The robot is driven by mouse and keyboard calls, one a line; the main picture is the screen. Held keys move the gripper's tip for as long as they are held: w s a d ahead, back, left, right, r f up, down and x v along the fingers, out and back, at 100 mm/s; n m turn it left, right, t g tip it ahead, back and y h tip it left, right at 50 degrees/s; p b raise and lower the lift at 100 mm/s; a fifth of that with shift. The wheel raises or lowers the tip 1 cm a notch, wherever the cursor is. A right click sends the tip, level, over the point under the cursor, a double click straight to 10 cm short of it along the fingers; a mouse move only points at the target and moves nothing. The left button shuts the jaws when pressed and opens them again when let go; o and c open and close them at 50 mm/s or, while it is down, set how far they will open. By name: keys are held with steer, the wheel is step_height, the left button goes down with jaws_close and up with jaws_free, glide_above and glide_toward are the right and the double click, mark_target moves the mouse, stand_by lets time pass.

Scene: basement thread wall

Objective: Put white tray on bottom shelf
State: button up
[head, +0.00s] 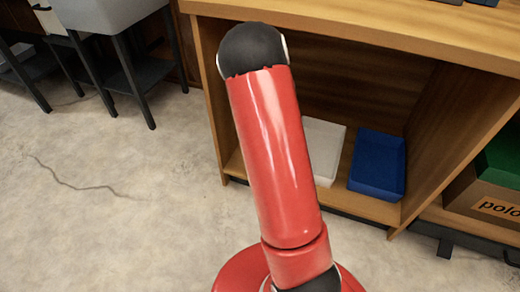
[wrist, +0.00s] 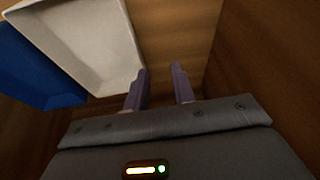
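The white tray (head: 328,150) lies on the bottom shelf (head: 380,209) of the wooden unit, partly hidden behind my red arm in the head view. In the wrist view the white tray (wrist: 88,42) fills the upper left. My gripper (wrist: 161,78) has two purple fingers standing apart, with only brown wood showing between them. The left finger overlaps the tray's edge in the picture; I cannot tell whether they touch. My gripper is hidden behind my arm in the head view.
A blue tray (head: 378,165) lies right of the white tray; it also shows in the wrist view (wrist: 32,68). A wooden divider (head: 455,125) stands to its right, then a green-topped box (head: 492,190). Grey sinks (head: 105,15) stand upper left.

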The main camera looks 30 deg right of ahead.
steer(key=s+a+r+n+t+y, duration=0.1)
steer(key=s+a+r+n+y, duration=0.1)
steer(key=s+a+r, duration=0.5)
steer(key=s+a+r+n+t+y, duration=0.1)
steer(key=s+a+r+n, duration=0.15)
steer(key=a+r, duration=0.8)
steer(key=s+a+r+n, duration=0.2)
steer(key=s+a, duration=0.2)
steer(key=s, duration=0.5)
steer(key=s+a+r+n, duration=0.2)
steer(key=s+a+r, duration=0.1)
steer(key=s, duration=0.6)
steer(key=shift+s+a+r+h, duration=0.15)
steer(key=shift+a+r+h, duration=0.15)
steer(key=shift+a+r, duration=0.05)
steer(key=shift+n, duration=0.25)
